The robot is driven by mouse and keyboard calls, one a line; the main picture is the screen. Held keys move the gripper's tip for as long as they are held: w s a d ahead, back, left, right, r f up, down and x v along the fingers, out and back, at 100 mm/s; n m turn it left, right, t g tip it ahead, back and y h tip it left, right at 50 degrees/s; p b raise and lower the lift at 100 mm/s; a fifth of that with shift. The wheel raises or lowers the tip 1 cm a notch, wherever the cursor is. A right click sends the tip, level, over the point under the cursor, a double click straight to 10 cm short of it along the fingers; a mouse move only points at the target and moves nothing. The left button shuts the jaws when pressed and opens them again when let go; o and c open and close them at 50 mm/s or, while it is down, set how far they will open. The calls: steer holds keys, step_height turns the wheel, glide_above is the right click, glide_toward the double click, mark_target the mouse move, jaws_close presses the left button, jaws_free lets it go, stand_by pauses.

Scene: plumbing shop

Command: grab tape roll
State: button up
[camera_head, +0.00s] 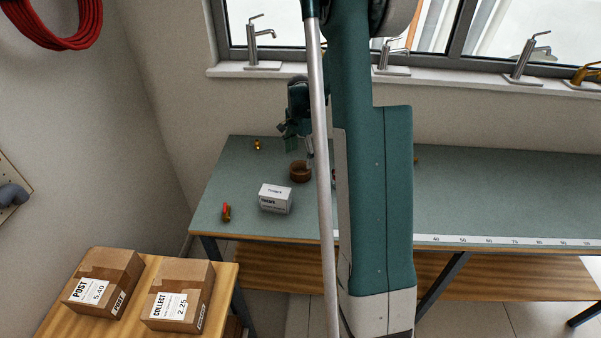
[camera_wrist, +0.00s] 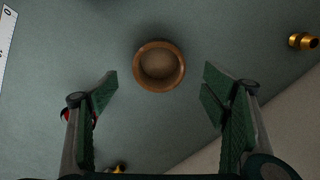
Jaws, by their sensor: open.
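The brown tape roll (camera_head: 300,172) lies flat on the grey-green workbench (camera_head: 390,215), behind a small white box (camera_head: 276,199). In the wrist view the tape roll (camera_wrist: 159,66) shows as a ring, centred ahead of the two fingers. My gripper (camera_wrist: 160,88) is open and empty, with the roll just beyond its fingertips and not touching either one. In the head view my gripper (camera_head: 291,138) is above and behind the roll, partly hidden by my own arm.
A brass fitting (camera_head: 257,145) lies at the bench's back left; a brass fitting (camera_wrist: 303,41) shows right in the wrist view. A red-handled valve (camera_head: 226,212) lies front left. Cardboard boxes (camera_head: 103,281) stand on a lower wooden table. The bench's right side looks mostly clear.

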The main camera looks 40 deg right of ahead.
mark_target(300, 167)
steer(key=shift+f, duration=1.25)
steer(key=shift+f, duration=0.1)
steer(key=shift+s+f, duration=0.1)
steer(key=shift+f, duration=2.4)
steer(key=c, duration=1)
steer(key=shift+r, duration=0.1)
steer(key=shift+c, duration=0.2)
steer(key=shift+r, duration=4.9)
